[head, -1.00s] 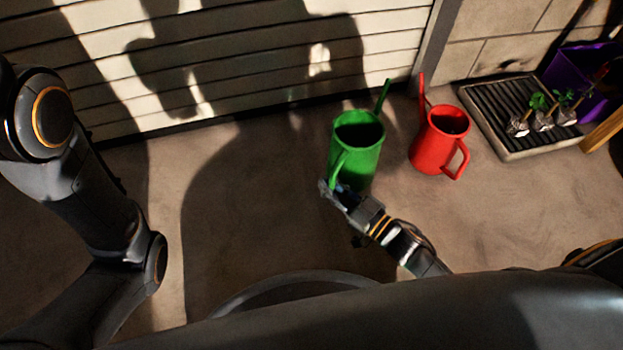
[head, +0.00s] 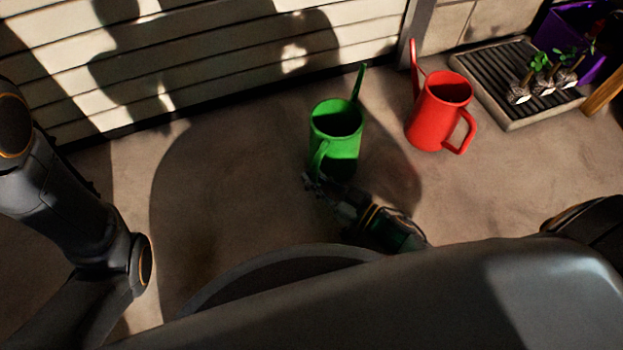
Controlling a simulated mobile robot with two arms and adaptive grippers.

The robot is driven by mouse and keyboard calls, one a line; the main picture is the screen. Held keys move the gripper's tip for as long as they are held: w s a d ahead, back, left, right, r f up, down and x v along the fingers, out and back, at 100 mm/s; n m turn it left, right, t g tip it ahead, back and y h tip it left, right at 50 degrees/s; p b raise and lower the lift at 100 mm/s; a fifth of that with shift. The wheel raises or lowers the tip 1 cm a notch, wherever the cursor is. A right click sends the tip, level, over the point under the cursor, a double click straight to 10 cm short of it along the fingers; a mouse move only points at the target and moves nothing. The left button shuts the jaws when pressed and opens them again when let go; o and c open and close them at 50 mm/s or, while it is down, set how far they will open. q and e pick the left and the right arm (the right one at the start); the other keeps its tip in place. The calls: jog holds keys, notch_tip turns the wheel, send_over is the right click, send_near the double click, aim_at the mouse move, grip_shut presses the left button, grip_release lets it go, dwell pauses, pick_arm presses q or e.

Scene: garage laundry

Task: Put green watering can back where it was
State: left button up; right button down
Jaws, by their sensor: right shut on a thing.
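The green watering can (head: 337,121) is upright in the middle of the head view, its spout pointing up and away and its handle toward me. My right gripper (head: 314,183) is shut on the can's handle at its near lower side; the fingertips are small and dark. I cannot tell whether the can's base touches the floor. A red watering can (head: 437,112) stands to the right on the floor, apart from the green one. My left arm comes in at the left edge, but its gripper is out of view.
A ridged tray (head: 519,84) with several small seedlings (head: 541,76) lies at the upper right. A purple container (head: 571,34) stands behind it. The slatted door (head: 230,50) closes off the back. The floor (head: 230,190) left of the green can is clear.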

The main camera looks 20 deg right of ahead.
jog(key=c, duration=1.8)
grip_release()
jog(key=o, duration=0.5)
jog(key=shift+c, duration=0.2)
jog(key=shift+s+r, duration=0.1)
jog(key=p+v, duration=0.5)
jog(key=v, duration=0.7)
jog(key=shift+p, duration=0.4)
